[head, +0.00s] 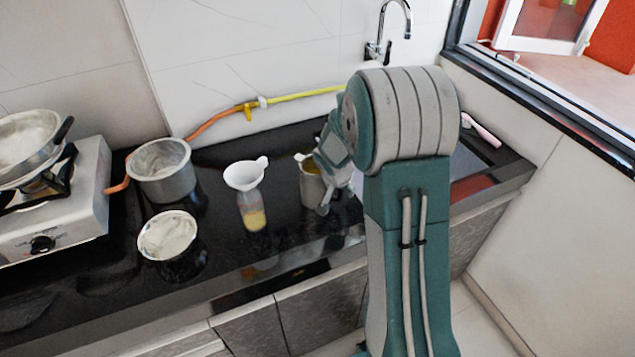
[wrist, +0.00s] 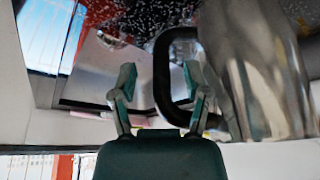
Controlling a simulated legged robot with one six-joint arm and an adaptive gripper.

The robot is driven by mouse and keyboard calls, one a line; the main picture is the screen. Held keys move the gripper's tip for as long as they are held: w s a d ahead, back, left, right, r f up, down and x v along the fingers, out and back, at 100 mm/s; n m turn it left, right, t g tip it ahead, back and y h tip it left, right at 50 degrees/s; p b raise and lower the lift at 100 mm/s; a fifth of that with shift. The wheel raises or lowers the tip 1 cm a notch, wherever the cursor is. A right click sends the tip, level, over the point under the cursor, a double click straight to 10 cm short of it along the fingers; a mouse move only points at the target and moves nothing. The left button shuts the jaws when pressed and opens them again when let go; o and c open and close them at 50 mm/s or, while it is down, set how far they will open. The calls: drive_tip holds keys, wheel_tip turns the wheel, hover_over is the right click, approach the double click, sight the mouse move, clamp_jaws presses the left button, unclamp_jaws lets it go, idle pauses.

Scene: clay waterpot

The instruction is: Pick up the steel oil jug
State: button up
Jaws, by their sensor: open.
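The steel oil jug (head: 311,188) stands upright on the black counter, partly hidden behind my arm in the head view. In the wrist view its shiny body (wrist: 265,75) fills the right side, with a black loop handle (wrist: 162,80) on its left. My gripper (wrist: 160,76) is open, its two fingers on either side of the handle's outer bar. The right finger overlaps the loop's opening; I cannot tell whether either finger touches the handle. In the head view my gripper (head: 326,198) is at the jug's right side, mostly hidden by my arm.
A bottle (head: 251,212) with a white funnel (head: 246,174) stands left of the jug. A steel pot (head: 163,172), a bowl (head: 167,236) and a gas stove (head: 60,210) are farther left. A yellow-orange hose (head: 290,97) and a tap (head: 378,50) are behind.

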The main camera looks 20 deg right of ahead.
drive_tip(key=shift+a, duration=0.15)
clamp_jaws()
drive_tip(key=shift+r, duration=0.1)
drive_tip(key=shift+w+r, duration=0.1)
drive_tip(key=shift+r, duration=0.15)
wheel_tip(320, 180, up, 3)
drive_tip(key=shift+r, duration=0.1)
drive_tip(key=s+a+r, duration=0.2)
drive_tip(key=s+r, duration=0.2)
drive_tip(key=s, duration=0.2)
drive_tip(key=s+a+r, duration=0.2)
drive_tip(key=s+r, duration=0.3)
drive_tip(key=s, duration=0.2)
drive_tip(key=shift+s+a, duration=0.15)
drive_tip(key=shift+a, duration=0.25)
drive_tip(key=shift+r, duration=0.1)
